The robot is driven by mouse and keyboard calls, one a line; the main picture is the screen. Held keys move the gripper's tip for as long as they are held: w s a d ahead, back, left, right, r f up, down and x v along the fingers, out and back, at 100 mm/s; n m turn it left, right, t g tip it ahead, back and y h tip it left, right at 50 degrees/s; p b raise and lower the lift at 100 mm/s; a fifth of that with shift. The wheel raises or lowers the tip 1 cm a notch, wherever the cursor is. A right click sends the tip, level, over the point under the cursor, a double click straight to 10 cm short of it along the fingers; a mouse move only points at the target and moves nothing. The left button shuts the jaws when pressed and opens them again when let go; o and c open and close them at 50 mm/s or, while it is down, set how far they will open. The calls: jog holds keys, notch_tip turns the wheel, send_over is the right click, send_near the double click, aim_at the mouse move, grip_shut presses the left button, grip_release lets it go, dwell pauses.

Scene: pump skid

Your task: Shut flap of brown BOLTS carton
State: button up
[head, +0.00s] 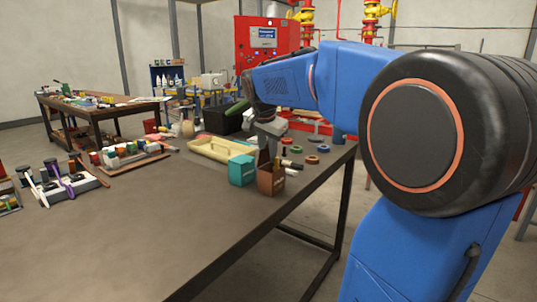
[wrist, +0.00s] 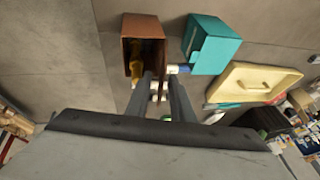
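The brown carton (head: 272,184) stands on the near right part of the table, beside a teal carton (head: 242,171). A brown panel rises at its top and looks like its raised flap. In the wrist view the brown carton (wrist: 142,26) is open, with something yellowish inside; any BOLTS lettering is not readable. My gripper (head: 269,145) is above and just behind the carton. In the wrist view my gripper (wrist: 161,78) has its two fingers apart with nothing clearly held between them, near the carton's open side. Whether a finger touches the carton I cannot tell.
The teal carton (wrist: 211,42) is close beside the brown one. A cream tray (head: 222,149) lies behind it. Several coloured rings (head: 311,159) and small white cylinders (head: 291,165) lie to the right. The table's front left (head: 150,225) is clear.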

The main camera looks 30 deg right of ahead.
jog(key=v, duration=1.7)
grip_shut()
jog(key=w+d+r+n+g+y, duration=0.1)
jog(key=w+d+n+g+y, duration=0.2)
jog(key=w+n, duration=1.1)
jog(key=s+f+n+g, duration=0.1)
jog(key=s+f+n, duration=0.3)
jog(key=s+f, duration=0.4)
jog(key=shift+d+f, duration=0.2)
jog(key=shift+f, duration=1)
